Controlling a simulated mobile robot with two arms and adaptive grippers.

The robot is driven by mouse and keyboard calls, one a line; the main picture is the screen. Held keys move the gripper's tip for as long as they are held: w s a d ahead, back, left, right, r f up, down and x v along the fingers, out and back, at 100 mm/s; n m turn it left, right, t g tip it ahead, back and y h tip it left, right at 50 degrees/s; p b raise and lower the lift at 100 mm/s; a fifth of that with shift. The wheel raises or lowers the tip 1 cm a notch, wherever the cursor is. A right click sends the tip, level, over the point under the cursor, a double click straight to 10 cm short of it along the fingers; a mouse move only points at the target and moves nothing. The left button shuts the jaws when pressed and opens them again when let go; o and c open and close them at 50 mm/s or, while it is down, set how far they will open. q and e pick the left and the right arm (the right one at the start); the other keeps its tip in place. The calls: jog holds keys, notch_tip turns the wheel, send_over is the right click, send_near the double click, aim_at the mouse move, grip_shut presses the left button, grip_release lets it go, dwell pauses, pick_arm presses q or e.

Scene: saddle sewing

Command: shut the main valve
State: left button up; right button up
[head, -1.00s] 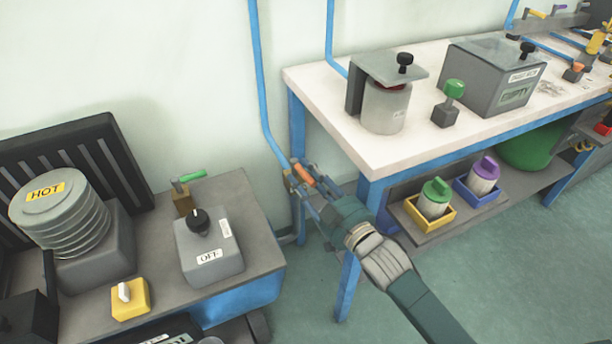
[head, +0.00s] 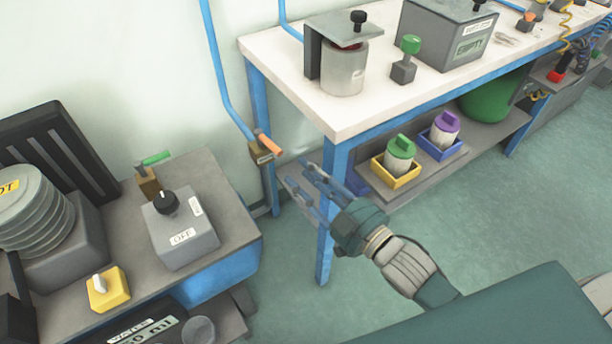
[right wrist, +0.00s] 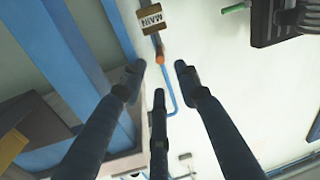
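The main valve is a brass block (head: 261,153) with an orange lever handle (head: 270,143), at the lower end of a blue wall pipe. In the head view the handle slants down to the right. The right wrist view shows the block with its MAIN label (right wrist: 153,20) and the orange handle (right wrist: 159,56) beyond my fingertips. My right gripper (head: 297,174) is open and empty, below and right of the valve and apart from it. Its spread fingers also show in the right wrist view (right wrist: 159,72). My left gripper is not in view.
A white-topped workbench (head: 262,45) with blue legs (head: 327,225) stands close beside my right gripper. On the left, a grey bench (head: 232,205) carries a grey OFF box (head: 180,238) and a small green-handled valve (head: 155,158). Floor in front is clear.

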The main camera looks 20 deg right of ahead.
aim_at(269, 147)
jog(key=shift+a+f, duration=0.15)
jog(key=shift+a, duration=0.1)
jog(key=c, duration=0.6)
jog(key=a+f+n, duration=0.1)
jog(key=a+n, duration=0.1)
jog(key=s+a+f+n+b, duration=0.1)
jog(key=a+n, duration=0.1)
jog(key=s+a+n+g+h, duration=0.1)
jog(key=a, duration=0.1)
jog(key=shift+a+f+n+b, duration=0.35)
jog(key=shift+f+n+b, duration=0.05)
grip_shut()
notch_tip(269, 147, up, 5)
jog(key=s+a+n+t+h+b, duration=0.2)
jog(key=n+h, duration=0.1)
jog(key=n, duration=0.2)
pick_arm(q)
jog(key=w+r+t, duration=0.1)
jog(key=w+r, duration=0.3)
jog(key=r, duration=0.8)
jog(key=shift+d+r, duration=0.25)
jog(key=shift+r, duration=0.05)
pick_arm(e)
jog(key=w+d+f, duration=0.1)
jog(key=w+d, duration=0.1)
jog(key=w, duration=0.9)
jog(key=shift+w+f, duration=0.25)
